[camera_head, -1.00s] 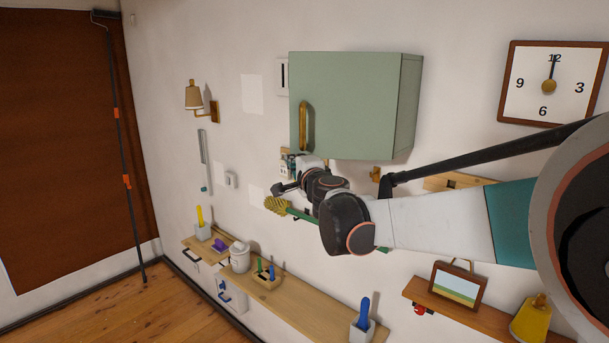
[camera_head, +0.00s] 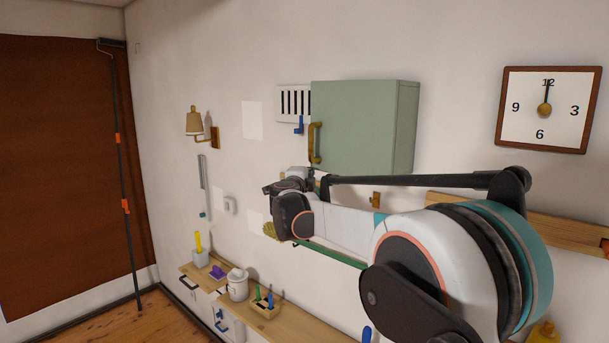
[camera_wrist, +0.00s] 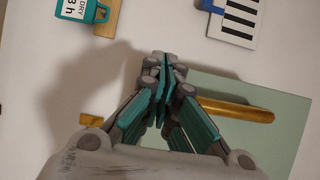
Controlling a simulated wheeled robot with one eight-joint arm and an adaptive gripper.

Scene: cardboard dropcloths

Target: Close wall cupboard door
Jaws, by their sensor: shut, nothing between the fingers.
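The green wall cupboard (camera_head: 386,90) hangs on the white wall. Its flat door (camera_head: 355,122) lies in line with the box, with no clear gap in the head view. A brass handle (camera_head: 315,143) stands upright at the door's left edge. My gripper (camera_head: 268,188) is below and left of the handle, partly hidden by my wrist. In the wrist view my gripper (camera_wrist: 163,62) is shut and empty. The handle (camera_wrist: 236,108) and door (camera_wrist: 280,115) show beside the fingers on the right, partly covered by them. I cannot tell whether the fingers touch the door.
A slotted white panel (camera_head: 291,103) with a blue hook is left of the cupboard. Below, a wooden shelf (camera_head: 300,328) holds a white jar (camera_head: 237,284) and tools.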

